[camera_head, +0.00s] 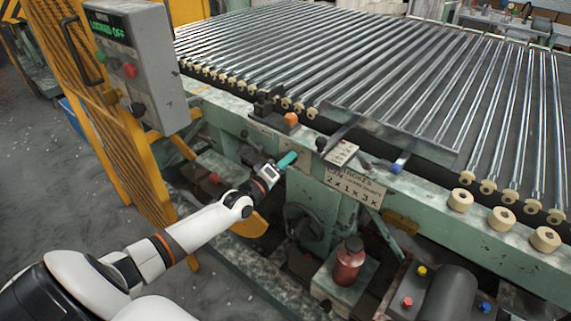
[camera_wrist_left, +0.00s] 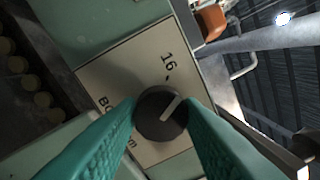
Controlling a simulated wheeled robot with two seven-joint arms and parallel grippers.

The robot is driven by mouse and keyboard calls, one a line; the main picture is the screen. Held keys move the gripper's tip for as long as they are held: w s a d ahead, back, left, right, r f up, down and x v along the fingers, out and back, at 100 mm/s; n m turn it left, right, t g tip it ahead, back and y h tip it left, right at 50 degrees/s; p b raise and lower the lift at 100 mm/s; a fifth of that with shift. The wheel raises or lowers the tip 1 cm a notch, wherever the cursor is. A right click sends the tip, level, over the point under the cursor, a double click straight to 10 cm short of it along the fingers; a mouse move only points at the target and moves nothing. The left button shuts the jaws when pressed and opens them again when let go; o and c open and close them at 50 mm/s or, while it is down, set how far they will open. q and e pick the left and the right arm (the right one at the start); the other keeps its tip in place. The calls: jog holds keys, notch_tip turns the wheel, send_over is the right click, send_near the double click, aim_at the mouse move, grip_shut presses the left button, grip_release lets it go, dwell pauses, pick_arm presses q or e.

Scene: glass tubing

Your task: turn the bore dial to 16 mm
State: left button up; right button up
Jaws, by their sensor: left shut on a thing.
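The bore dial (camera_wrist_left: 160,128) is a dark round knob with a white pointer line. It sits on a pale plate (camera_wrist_left: 120,75) printed with "16", a short tick and partly covered lettering. The pointer slants to the upper right, clockwise of the 16 tick, not in line with it. My left gripper (camera_wrist_left: 162,122) has its teal fingers on either side of the dial, shut on it. In the head view the left gripper (camera_head: 287,160) reaches the green machine's front, and its tips hide the dial there. My right gripper is not in view.
Rows of glass tubes (camera_head: 400,75) lie on the machine above. An orange knob (camera_head: 291,119) is just above my left gripper. A grey control box (camera_head: 140,65) and yellow mesh guard (camera_head: 85,100) stand left. A red bottle (camera_head: 348,262) stands below right.

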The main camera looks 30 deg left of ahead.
pick_arm(q)
jog(key=shift+n+y+b, duration=0.3)
jog(key=shift+n+b, duration=0.05)
jog(key=shift+n, duration=1.65)
jog(key=o, duration=1)
jog(key=s, duration=1.2)
jog(key=shift+a+f, duration=0.4)
jog(key=shift+a, duration=0.05)
jog(key=shift+f, duration=0.1)
